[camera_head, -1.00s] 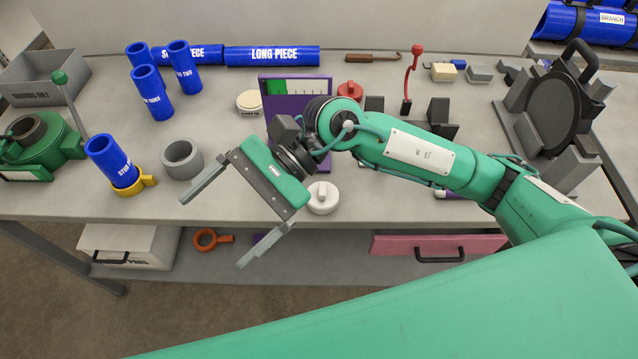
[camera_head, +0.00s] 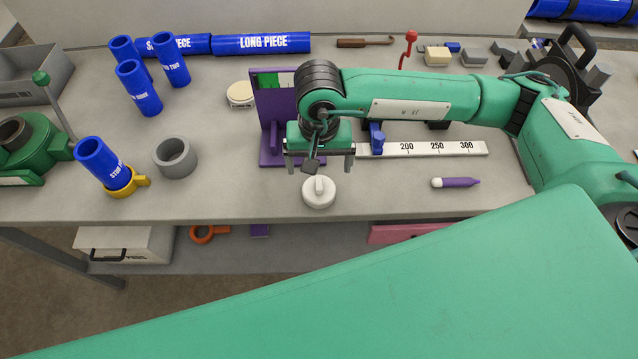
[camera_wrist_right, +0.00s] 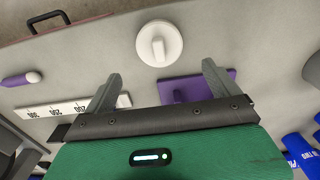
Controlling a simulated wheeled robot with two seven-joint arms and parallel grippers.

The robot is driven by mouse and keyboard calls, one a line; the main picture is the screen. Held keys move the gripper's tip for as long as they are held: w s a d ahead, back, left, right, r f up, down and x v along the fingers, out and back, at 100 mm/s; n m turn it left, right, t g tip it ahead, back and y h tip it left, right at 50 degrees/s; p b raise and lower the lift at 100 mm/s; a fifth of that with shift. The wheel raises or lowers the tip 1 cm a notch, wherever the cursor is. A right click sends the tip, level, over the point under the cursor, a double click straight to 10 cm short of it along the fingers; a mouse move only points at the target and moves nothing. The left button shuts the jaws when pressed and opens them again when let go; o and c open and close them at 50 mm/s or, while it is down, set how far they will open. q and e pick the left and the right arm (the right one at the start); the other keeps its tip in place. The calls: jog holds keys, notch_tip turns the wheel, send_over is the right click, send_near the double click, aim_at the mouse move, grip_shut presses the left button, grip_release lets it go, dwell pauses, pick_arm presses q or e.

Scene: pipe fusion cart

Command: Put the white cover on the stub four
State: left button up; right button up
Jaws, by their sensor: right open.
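The white cover (camera_head: 319,192), a round cap with a raised grip bar, lies on the table near the front edge. It also shows in the right wrist view (camera_wrist_right: 160,44), just beyond the fingertips. Stub four, a blue tube (camera_head: 103,163) with a partly hidden label, stands tilted in a yellow ring (camera_head: 141,182) at the left. My right gripper (camera_head: 319,162) points down just behind the cover in the head view. In the right wrist view the right gripper (camera_wrist_right: 162,70) has its fingers spread with nothing between them. My left gripper is not in view.
A grey ring (camera_head: 175,158) stands between the stub and the cover. A purple stand (camera_head: 272,130) is close behind my right gripper, with a white ruler (camera_head: 425,149) to the right. A purple marker (camera_head: 456,182) lies at the right. Several blue tubes stand behind.

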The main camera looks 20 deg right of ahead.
aim_at(319, 181)
jog(key=shift+f, duration=0.85)
jog(key=shift+f+p, duration=0.45)
jog(key=shift+p, duration=0.15)
notch_tip(319, 181, down, 3)
jog(key=shift+s+f+p, duration=0.15)
jog(key=shift+p, duration=0.75)
jog(key=shift+f, duration=0.6)
jog(key=c, duration=1)
